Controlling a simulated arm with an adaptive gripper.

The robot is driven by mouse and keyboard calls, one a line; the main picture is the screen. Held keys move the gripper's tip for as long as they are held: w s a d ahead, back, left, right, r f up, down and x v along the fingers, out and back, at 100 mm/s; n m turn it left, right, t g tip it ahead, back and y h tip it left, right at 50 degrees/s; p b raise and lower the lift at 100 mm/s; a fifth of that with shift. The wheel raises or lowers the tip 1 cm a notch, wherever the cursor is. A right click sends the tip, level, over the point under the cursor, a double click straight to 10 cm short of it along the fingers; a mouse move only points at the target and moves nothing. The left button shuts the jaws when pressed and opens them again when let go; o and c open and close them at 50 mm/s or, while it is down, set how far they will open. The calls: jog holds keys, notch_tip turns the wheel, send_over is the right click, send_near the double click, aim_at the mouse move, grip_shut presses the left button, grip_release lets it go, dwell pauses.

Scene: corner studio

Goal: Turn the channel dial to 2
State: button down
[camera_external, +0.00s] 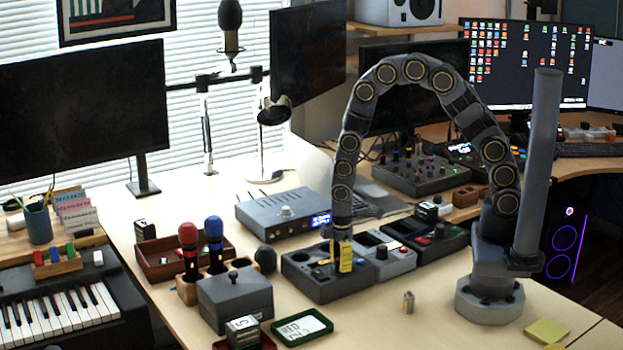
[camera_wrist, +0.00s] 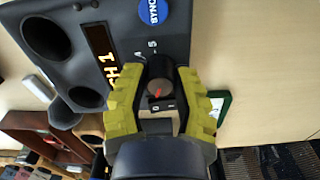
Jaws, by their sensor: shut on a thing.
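The channel dial (camera_wrist: 159,70) is a dark round knob with a red pointer on a dark grey box (camera_wrist: 120,15). An amber display (camera_wrist: 100,55) beside it reads "CH 1", and partly covered markings surround the knob. My gripper (camera_wrist: 160,77), with yellow ridged fingers, is shut on the dial, one finger on each side. In the external view my gripper (camera_external: 343,257) points down at the box (camera_external: 322,287), and the fingers hide the dial there.
The box has a blue button (camera_wrist: 152,11) and round holes. A grey control unit (camera_external: 397,262) stands right of it, and a blue-grey device (camera_external: 270,218) behind. Red (camera_external: 188,236) and blue (camera_external: 214,230) microphones stand left. A green-rimmed tray (camera_external: 324,320) lies in front. The front right table is mostly clear.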

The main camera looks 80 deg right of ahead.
jog(key=m, duration=0.4)
jog(key=shift+m, duration=0.4)
dwell(0.4)
jog(key=c, duration=0.7)
grip_release()
jog(key=shift+c, duration=0.2)
jog(key=shift+r, duration=0.1)
notch_tip(320, 180, up, 12)
jog(key=shift+s, duration=0.1)
